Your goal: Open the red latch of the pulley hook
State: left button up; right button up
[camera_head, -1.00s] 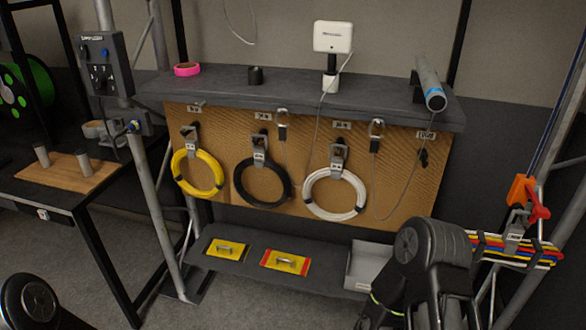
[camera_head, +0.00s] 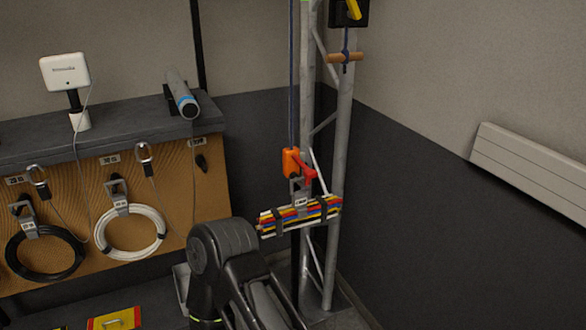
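The pulley hook (camera_head: 290,161) is an orange block hanging on a dark rope beside the grey truss tower. Its red latch (camera_head: 307,172) sticks out to the right and slightly down. A grey metal hanger (camera_head: 299,194) below the hook carries a bundle of coloured cables (camera_head: 300,215) held by dark straps. Whether the latch is open or closed is too small to tell. My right arm rises at the bottom middle, in front of and below the bundle. Neither of my grippers shows.
The truss tower (camera_head: 339,170) stands just right of the hook. A pegboard (camera_head: 210,205) with coiled cables hangs at left under a dark shelf (camera_head: 130,130). A white wall heater (camera_head: 535,170) is at right. The floor below is partly hidden by my arm.

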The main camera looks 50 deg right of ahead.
aim_at(309, 173)
jog(key=z, duration=1.9)
